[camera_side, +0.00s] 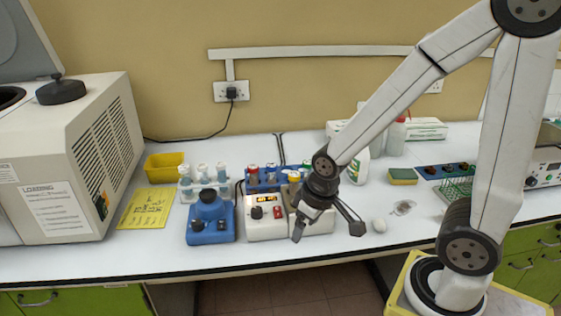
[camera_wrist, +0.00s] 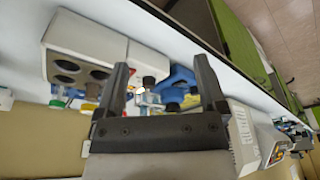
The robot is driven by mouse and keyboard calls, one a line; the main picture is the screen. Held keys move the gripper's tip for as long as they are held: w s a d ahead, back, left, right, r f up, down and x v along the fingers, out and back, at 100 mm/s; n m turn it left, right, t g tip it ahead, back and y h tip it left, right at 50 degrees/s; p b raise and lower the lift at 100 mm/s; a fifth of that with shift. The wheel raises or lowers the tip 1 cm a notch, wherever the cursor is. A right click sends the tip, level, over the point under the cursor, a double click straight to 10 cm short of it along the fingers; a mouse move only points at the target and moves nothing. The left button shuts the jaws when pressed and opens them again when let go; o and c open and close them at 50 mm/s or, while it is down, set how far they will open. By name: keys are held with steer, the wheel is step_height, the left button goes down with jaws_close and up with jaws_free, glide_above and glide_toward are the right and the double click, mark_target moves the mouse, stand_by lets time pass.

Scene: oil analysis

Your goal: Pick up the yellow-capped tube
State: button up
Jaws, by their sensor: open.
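My gripper (camera_side: 327,231) hangs over the front of the bench, its two fingers spread and nothing between them. In the wrist view the open fingers (camera_wrist: 160,66) frame part of the bench equipment. In the side view a blue rack (camera_side: 262,187) holds red- and blue-topped tubes behind the white heater.
A blue device (camera_side: 210,222) with a black top and a white heater (camera_side: 265,217) stand left of my gripper. A white rack (camera_side: 203,188) of pale-blue-capped tubes is behind. A yellow tray (camera_side: 164,168) and centrifuge (camera_side: 75,160) are left.

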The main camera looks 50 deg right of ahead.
step_height(320, 180, up, 3)
steer(key=m+g, duration=0.3)
steer(key=m, duration=1.3)
glide_above(294, 183)
steer(key=d, duration=0.1)
steer(key=shift+w+d, duration=0.15)
steer(key=shift+w, duration=0.1)
steer(key=shift+w+f, duration=0.15)
steer(key=shift+f, duration=3.75)
jaws_close()
